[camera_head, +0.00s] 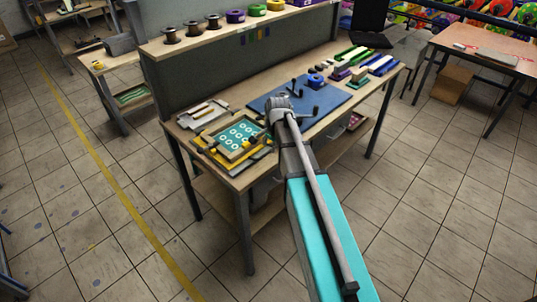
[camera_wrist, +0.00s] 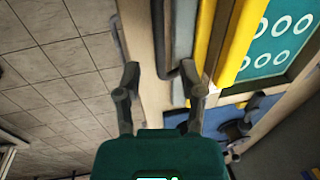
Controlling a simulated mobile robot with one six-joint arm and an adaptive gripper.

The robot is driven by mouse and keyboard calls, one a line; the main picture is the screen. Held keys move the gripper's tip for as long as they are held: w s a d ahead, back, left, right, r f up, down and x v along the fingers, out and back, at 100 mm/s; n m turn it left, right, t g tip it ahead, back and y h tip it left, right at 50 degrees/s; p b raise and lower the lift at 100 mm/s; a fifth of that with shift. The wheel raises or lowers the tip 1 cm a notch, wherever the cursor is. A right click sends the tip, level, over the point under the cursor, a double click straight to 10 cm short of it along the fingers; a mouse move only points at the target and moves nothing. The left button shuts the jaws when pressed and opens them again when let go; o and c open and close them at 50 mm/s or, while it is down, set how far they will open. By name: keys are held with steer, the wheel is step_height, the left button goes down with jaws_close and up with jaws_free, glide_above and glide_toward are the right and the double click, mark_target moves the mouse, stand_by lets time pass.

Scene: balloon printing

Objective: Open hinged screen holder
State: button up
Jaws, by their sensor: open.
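The hinged screen holder (camera_head: 233,138) lies on the left part of the workbench. It has a pale wooden frame around a teal screen (camera_head: 237,132) with white rings, and yellow pieces along its edges. It looks nearly flat, but I cannot tell its exact tilt. In the wrist view the teal screen (camera_wrist: 284,32) and a yellow bar (camera_wrist: 239,40) are at the upper right. My gripper (camera_wrist: 160,71) is open with nothing held, its fingers apart above the bench edge and a grey strip beside the yellow bar. In the head view my arm hides the fingers.
The workbench (camera_head: 190,152) also bears a blue mat (camera_head: 333,98), with dark handled parts on it. Colored blocks (camera_head: 357,65) stand at the back right. A shelf (camera_head: 205,38) with several spools runs behind. Floor in front is clear.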

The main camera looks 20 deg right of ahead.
steer(key=shift+w+a+f+b, duration=0.1)
steer(key=shift+w+f+b, duration=0.05)
steer(key=shift+f+b, duration=0.5)
steer(key=shift+w+a+f+b, duration=0.1)
steer(key=shift+f+b, duration=0.3)
steer(key=shift+f, duration=0.3)
jaws_close()
